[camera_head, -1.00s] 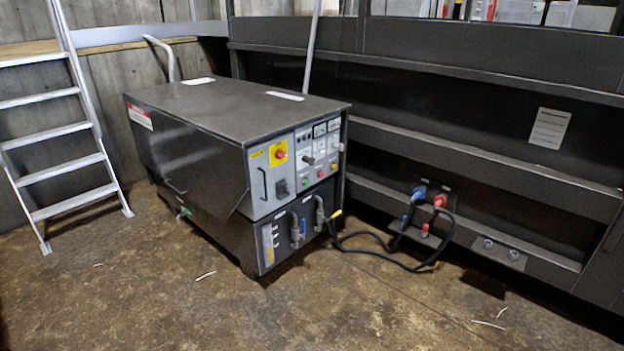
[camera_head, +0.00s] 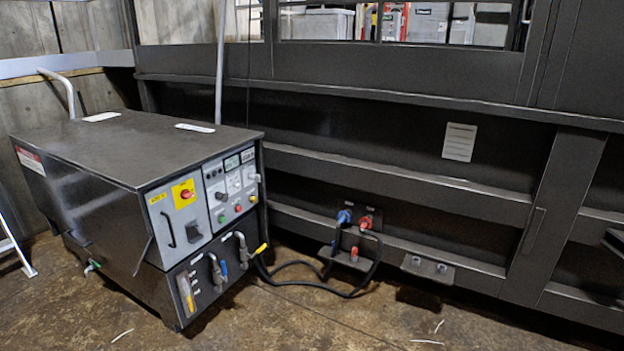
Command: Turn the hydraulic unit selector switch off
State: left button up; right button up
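The hydraulic unit (camera_head: 115,165) is a dark metal box on the floor at the left, its control panel facing right and toward me. The grey panel (camera_head: 233,186) carries several small knobs, a display, and green and red buttons. A selector switch with a dark handle (camera_head: 221,195) seems to sit at the panel's left side; its setting is too small to tell. A red knob on a yellow plate (camera_head: 184,194) is on the door to its left. Neither of my grippers is in view.
The dark compactor wall (camera_head: 400,135) runs behind and to the right. Black cables (camera_head: 310,288) run low from the unit to blue and red connectors (camera_head: 355,218). A ladder's foot (camera_head: 18,250) shows at the left edge. The concrete floor in front is clear apart from small scraps.

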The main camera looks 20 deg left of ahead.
aim_at(224, 197)
jog(key=i, duration=1.6)
jog(key=u, duration=1.5)
jog(key=i, duration=0.8)
jog(key=u, duration=0.85)
jog(key=i, duration=0.5)
